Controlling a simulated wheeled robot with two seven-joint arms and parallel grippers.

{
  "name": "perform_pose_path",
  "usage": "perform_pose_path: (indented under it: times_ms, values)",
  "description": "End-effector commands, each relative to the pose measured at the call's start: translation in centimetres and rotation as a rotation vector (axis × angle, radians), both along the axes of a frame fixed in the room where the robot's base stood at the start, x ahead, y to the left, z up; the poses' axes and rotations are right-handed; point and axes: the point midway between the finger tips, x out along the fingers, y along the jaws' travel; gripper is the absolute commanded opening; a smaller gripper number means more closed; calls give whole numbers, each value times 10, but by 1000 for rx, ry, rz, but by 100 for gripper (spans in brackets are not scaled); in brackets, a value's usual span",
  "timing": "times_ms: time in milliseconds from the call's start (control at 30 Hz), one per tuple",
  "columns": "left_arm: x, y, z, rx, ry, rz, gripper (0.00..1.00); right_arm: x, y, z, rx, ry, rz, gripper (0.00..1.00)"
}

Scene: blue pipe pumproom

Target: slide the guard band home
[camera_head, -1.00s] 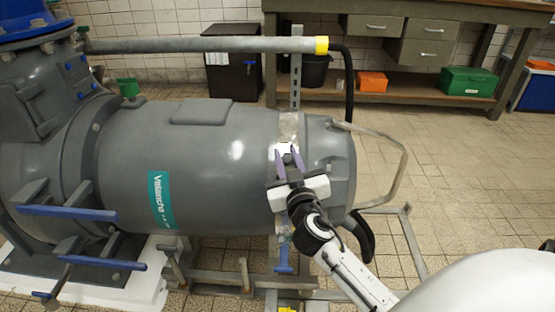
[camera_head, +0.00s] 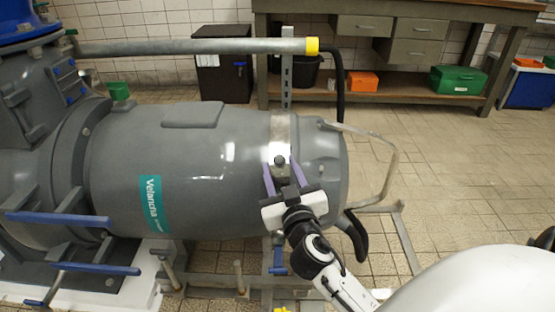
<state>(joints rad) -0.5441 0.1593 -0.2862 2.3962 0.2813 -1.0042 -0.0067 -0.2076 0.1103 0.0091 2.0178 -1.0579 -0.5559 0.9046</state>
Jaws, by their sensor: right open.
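The guard band appears to be the pale metal band (camera_head: 282,132) around the right part of the large grey cylinder (camera_head: 235,140). A small dark knob (camera_head: 280,160) sits on the band's front. My right gripper (camera_head: 281,165) is in front of the band, with its purple fingers spread and pointing up the cylinder. The knob shows between or just beyond the fingertips; I cannot tell whether they touch it. The band's lower front is partly hidden by the gripper. My left gripper is out of view.
Blue-handled levers (camera_head: 58,219) stick out at left. A workbench (camera_head: 400,95) stands behind. Tiled floor at right is clear.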

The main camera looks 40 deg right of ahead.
Motion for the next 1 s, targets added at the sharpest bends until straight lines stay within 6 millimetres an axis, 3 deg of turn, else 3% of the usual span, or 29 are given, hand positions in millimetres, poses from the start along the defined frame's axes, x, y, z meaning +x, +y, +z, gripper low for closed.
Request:
perform_pose_path:
  times_ms: [233,833,1000]
  values:
    - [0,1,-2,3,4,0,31,-26,13,0,1,0,0,41]
    - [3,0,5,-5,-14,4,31,-28,14,0,2,1,-1,41]
    - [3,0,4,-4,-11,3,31,-48,7,-22,59,107,-56,41]
